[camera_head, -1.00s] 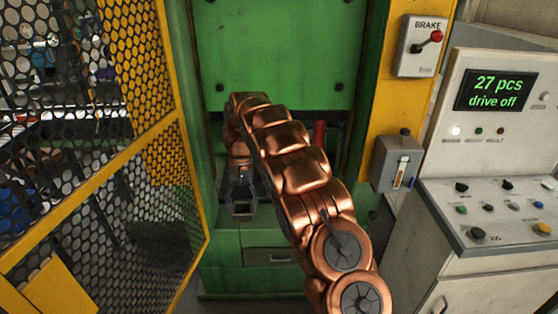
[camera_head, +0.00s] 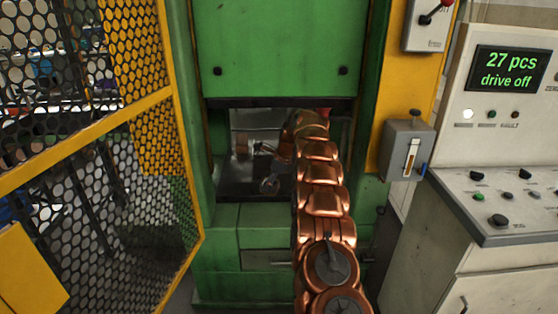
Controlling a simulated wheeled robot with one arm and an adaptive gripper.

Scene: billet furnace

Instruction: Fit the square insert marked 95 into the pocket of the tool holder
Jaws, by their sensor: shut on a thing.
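My copper arm reaches into the opening of the green machine (camera_head: 275,50) and bends left at its end. My gripper (camera_head: 262,149) is small and dark in this view, inside the opening and pointing left. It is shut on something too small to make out. A small tan block (camera_head: 241,146) stands just left of the gripper; I cannot tell whether they touch. The square insert marked 95, its number and the tool holder's pocket cannot be made out.
A small round part (camera_head: 270,186) is low in the opening. The green panel's lower edge hangs above my arm. A yellow mesh guard (camera_head: 110,190) stands at left. A grey box (camera_head: 406,150) and the control desk (camera_head: 500,205) are at right; its screen reads "27 pcs drive off".

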